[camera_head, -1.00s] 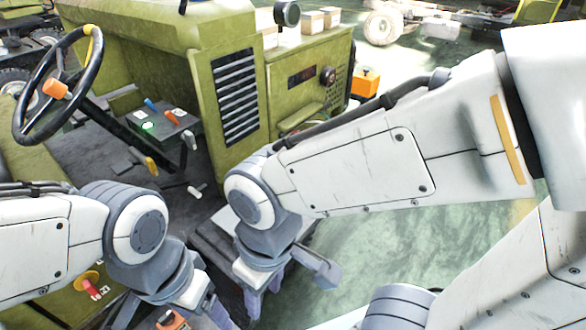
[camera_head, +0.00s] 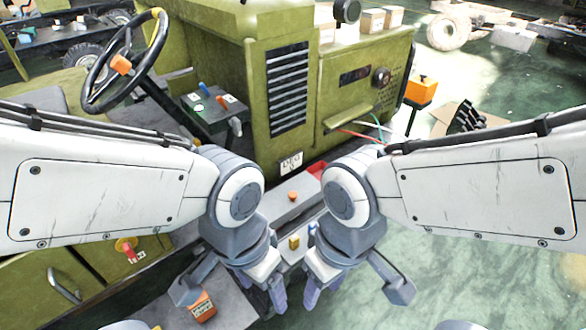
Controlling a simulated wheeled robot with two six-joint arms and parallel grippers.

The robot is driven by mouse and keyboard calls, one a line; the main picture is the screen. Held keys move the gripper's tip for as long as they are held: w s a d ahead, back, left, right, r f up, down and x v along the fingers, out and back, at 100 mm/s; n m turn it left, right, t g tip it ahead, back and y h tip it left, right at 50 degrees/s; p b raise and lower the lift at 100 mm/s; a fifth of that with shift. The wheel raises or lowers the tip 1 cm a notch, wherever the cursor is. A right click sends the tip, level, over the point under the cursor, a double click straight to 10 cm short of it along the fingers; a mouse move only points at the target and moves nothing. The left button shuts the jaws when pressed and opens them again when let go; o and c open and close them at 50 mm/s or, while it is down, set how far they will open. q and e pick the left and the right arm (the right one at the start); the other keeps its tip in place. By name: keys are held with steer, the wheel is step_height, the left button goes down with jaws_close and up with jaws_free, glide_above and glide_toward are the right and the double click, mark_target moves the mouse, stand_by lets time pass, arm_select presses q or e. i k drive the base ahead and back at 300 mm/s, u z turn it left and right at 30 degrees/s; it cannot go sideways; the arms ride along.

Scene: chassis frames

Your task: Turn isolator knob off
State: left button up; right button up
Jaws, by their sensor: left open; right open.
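A red knob on a yellow round plate (camera_head: 127,247) is on the green side panel at the lower left, with a small white label beside it. It looks like the isolator knob. My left gripper (camera_head: 232,293) is open and empty, pointing down to the right of the knob and apart from it. My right gripper (camera_head: 356,291) is open and empty, further right beside the left one. My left forearm passes just above the knob in the view.
The green vehicle has a steering wheel (camera_head: 122,62), a control box (camera_head: 208,112) with a green light and a grey ledge with an orange button (camera_head: 293,196).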

mark_target(127, 247)
steer(key=z, duration=1.25)
steer(key=k, duration=0.7)
steer(key=u, duration=1.45)
